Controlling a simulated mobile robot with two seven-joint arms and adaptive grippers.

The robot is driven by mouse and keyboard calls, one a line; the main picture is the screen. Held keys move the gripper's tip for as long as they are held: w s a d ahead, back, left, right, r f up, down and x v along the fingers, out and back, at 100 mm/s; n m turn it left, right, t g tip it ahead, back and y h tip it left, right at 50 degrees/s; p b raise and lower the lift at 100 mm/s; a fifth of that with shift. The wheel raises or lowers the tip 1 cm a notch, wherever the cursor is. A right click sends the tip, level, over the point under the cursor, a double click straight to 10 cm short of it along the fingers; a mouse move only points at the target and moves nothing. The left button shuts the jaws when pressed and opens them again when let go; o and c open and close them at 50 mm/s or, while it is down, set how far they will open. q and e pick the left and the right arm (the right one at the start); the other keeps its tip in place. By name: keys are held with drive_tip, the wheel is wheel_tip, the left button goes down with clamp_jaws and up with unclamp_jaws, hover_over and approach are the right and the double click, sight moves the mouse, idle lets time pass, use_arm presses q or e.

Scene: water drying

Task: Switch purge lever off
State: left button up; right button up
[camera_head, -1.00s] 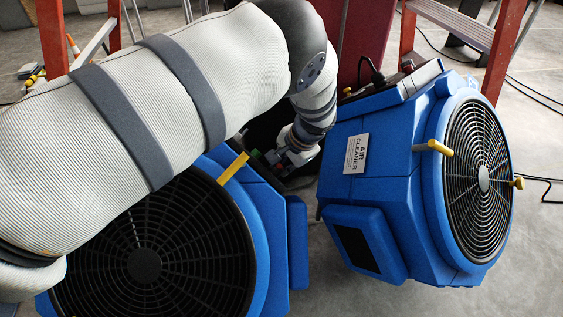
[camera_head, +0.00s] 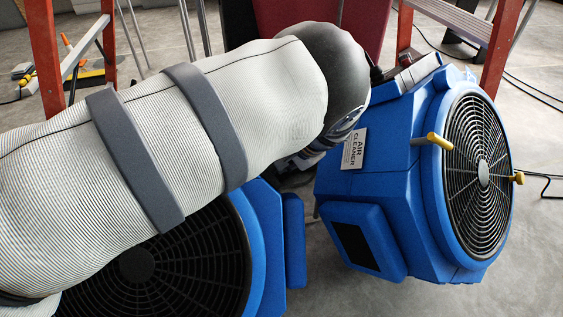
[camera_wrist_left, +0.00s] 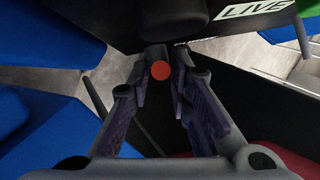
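In the left wrist view my left gripper (camera_wrist_left: 165,85) is open, its two purple-padded fingers apart. A short dark rod with a round red end (camera_wrist_left: 160,71) sticks out between the fingertips, close to the left one; I cannot tell whether they touch. It looks like a lever, but no purge lettering is visible. My right gripper is not in view.
A blue air cleaner (camera_head: 340,205) stands on the right, with yellow knobs (camera_head: 439,141). Another blue fan unit (camera_head: 262,225) is below my left arm. Orange ladder legs (camera_head: 497,50) stand behind.

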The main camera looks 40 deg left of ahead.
use_arm(q)
drive_tip(key=shift+o, duration=0.8)
drive_tip(key=shift+a, duration=0.25)
drive_tip(key=shift+d+r, duration=0.1)
drive_tip(key=shift+d, duration=0.05)
drive_tip(key=v, duration=1.1)
drive_tip(key=shift+r, duration=0.35)
drive_tip(key=shift+d, duration=0.15)
